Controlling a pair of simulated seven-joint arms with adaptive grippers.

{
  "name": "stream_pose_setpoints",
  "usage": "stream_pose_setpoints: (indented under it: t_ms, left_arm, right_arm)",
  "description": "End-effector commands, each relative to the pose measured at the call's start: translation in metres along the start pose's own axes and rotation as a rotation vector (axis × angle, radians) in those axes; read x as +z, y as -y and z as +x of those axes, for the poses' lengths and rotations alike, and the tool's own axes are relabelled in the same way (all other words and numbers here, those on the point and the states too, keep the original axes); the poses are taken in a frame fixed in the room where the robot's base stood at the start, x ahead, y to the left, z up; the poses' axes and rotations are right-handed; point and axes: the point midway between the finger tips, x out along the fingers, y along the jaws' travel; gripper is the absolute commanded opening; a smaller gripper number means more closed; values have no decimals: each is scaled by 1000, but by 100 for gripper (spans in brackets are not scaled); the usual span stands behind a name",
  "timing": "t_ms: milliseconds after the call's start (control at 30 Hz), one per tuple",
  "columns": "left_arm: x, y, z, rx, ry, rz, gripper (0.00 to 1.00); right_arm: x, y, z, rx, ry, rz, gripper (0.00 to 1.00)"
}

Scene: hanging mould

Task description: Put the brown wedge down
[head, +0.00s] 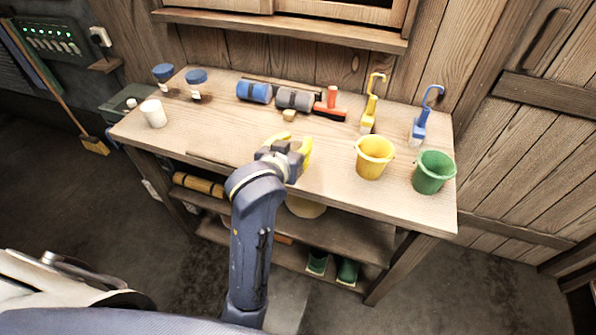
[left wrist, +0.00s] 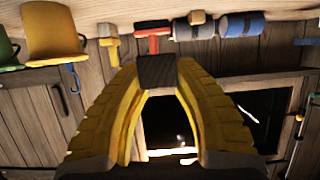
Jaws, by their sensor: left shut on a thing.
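My left gripper (head: 304,152) reaches over the front middle of the wooden workbench (head: 240,137), its yellow fingers pointing toward the back. In the left wrist view the two yellow fingers (left wrist: 158,75) close on a dark brown block, the brown wedge (left wrist: 157,71), at their tips. The wedge cannot be made out in the head view, where the gripper hides it. The wrist picture is upside down, and I cannot tell whether the wedge touches the bench top. My right gripper is in neither view.
A yellow bucket (head: 374,158) and a green bucket (head: 434,172) stand to the right. Behind are a small tan block (head: 289,115), a red-headed tool (head: 330,108), blue and grey rolls (head: 254,92), and yellow and blue hooked tools. A white cup (head: 153,113) stands left. The left-middle bench top is clear.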

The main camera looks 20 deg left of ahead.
Motion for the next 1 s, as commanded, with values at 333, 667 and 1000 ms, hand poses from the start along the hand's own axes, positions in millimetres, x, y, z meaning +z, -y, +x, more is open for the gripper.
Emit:
stream_pose_setpoints:
  t_ms: [333,667,1000]
  left_arm:
    - [30,0,12,-1,4,4,7]
    - [52,0,22,0,3,2,7]
    - [87,1,36,-1,2,0,7]
  right_arm:
    - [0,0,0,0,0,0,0]
    - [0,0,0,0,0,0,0]
    - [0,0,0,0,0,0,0]
